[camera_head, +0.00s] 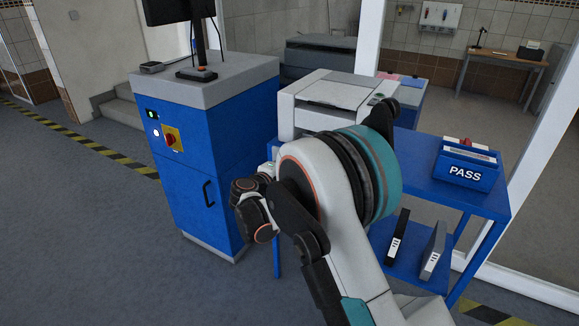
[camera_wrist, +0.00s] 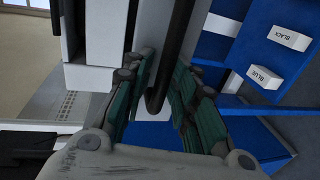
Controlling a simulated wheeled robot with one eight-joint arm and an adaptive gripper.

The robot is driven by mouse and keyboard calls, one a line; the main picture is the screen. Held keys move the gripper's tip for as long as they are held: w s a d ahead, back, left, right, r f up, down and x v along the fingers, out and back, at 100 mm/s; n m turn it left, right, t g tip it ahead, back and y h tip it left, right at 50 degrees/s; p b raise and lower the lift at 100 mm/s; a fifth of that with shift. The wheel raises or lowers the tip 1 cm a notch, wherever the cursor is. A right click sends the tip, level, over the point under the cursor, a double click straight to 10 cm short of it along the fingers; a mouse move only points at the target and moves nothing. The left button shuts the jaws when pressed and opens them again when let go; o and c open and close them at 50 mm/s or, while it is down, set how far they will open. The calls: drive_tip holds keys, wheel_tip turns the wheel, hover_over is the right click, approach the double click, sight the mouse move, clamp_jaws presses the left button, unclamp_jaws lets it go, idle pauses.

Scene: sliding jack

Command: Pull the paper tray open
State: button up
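The white printer (camera_head: 330,100) stands on a blue table. My arm covers its lower front in the head view, so the paper tray cannot be made out there. In the wrist view, a pale panel (camera_wrist: 152,28) and a dark curved bar (camera_wrist: 181,30) lie ahead of my gripper (camera_wrist: 164,62). The bar looks like a handle, but I cannot tell for sure that it belongs to the paper tray. My green-padded fingers are apart, one on each side of the bar's hooked end. I cannot tell whether they touch it. My fingertips are hidden in the head view.
A blue cabinet (camera_head: 205,150) with a monitor stands left of the printer. A blue bin marked PASS (camera_head: 466,167) sits on the table's right end. Black (camera_head: 397,236) and grey (camera_head: 433,250) binders stand below. Boxes labelled BLACK (camera_wrist: 290,38) and BLUE (camera_wrist: 264,77) show on blue shelving.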

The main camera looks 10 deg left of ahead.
idle(0.3)
drive_tip(key=v, duration=1.2)
drive_tip(key=shift+d, duration=0.1)
